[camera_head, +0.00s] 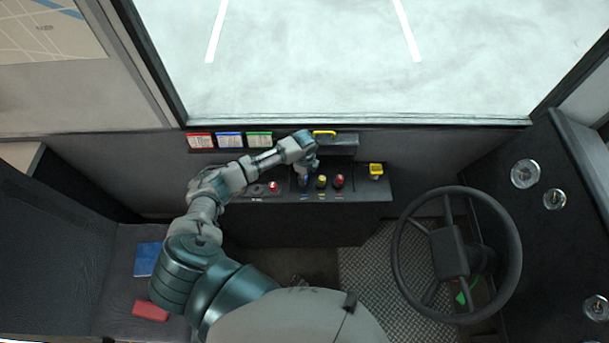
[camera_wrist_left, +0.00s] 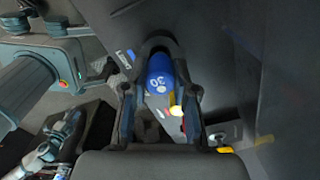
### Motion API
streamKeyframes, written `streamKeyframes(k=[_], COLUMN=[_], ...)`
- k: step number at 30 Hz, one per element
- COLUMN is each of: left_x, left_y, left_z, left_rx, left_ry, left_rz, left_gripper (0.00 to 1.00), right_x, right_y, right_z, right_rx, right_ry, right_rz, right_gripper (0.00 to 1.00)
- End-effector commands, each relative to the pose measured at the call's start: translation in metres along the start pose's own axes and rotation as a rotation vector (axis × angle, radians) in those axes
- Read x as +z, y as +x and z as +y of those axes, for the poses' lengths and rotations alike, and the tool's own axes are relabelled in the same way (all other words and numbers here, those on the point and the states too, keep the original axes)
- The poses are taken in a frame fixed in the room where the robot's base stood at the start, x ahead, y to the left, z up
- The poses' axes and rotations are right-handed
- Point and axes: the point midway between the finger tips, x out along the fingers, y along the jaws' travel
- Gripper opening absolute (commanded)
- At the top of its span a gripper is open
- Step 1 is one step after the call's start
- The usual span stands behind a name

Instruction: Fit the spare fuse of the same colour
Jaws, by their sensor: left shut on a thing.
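A blue cylinder marked 30, the blue fuse (camera_wrist_left: 160,75), sits between the fingers of my left gripper (camera_wrist_left: 158,50) in the left wrist view. The gripper is shut on it. In the head view my left gripper (camera_head: 305,174) is over the dark console, with a bit of the blue fuse (camera_head: 304,182) showing below it. I cannot tell whether the fuse is seated or lifted clear. A yellow-topped fuse (camera_head: 322,181) and a red-topped fuse (camera_head: 339,181) stand just to its right. My right gripper is not in view.
A red knob (camera_head: 273,186) is left of the gripper and a yellow part (camera_head: 376,170) is at the console's right end. A box with a yellow handle (camera_head: 323,133) is behind. Red, blue and green cards (camera_head: 229,140) line the wall. The steering wheel (camera_head: 457,253) is at right.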

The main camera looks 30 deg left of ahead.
Motion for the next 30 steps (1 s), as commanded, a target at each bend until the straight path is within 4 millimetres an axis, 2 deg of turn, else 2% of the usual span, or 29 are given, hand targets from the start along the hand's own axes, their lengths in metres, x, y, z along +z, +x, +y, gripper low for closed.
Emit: streamKeyframes(k=[11, 30], left_x=[0.0, 0.0], left_y=[0.002, 0.016], left_z=[0.0, 0.0], left_rx=[0.0, 0.0], left_ry=[0.0, 0.0], left_rz=[0.001, 0.001], left_gripper=[0.05, 0.05], right_x=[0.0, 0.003], right_y=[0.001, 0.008], right_z=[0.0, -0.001], right_rx=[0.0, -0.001], right_ry=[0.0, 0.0], right_rz=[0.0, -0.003], right_gripper=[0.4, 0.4])
